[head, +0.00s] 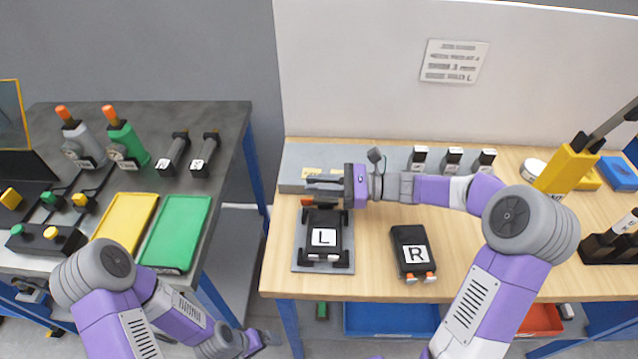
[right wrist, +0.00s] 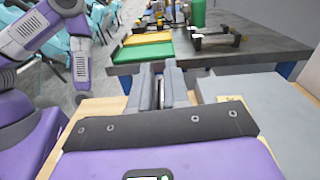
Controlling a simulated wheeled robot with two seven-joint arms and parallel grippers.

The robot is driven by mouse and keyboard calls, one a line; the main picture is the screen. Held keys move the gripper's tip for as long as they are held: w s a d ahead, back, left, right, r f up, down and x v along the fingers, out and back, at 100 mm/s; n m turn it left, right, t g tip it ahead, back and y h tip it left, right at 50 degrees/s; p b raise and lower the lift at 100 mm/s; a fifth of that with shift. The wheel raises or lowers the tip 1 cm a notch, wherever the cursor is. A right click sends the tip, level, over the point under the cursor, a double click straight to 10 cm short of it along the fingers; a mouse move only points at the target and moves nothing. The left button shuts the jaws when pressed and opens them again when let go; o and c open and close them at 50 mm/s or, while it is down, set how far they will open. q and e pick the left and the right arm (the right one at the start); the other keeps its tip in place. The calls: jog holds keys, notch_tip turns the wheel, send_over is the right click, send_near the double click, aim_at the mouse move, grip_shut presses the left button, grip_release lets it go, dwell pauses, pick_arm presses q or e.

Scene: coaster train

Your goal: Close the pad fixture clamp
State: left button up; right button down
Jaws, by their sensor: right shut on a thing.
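The pad fixture (head: 301,258) is a grey plate on the wooden bench with black corner brackets. A black pad marked L (head: 323,222) lies in it. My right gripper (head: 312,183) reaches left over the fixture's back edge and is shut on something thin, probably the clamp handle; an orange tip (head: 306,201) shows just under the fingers. The clamp itself is mostly hidden by the gripper. In the right wrist view the fingers (right wrist: 165,88) are close together around a narrow light piece. My left gripper (head: 262,340) is low at the bottom, beside the bench, its jaws unclear.
A black pad marked R (head: 410,250) with orange tips lies right of the fixture. A grey block (head: 290,165) runs along the back of the bench. Yellow (head: 125,222) and green (head: 176,232) trays lie on the dark left table. A gap separates the tables.

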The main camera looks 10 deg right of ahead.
jog(key=shift+s+f+n+p, duration=0.1)
jog(key=shift+n+p, duration=0.2)
jog(key=shift+n, duration=0.1)
jog(key=shift+s+f+n, duration=0.1)
jog(key=shift+f+n, duration=0.05)
jog(key=shift+n, duration=0.15)
jog(key=c, duration=1.2)
grip_release()
jog(key=shift+p+v, duration=0.95)
jog(key=shift+v, duration=2.8)
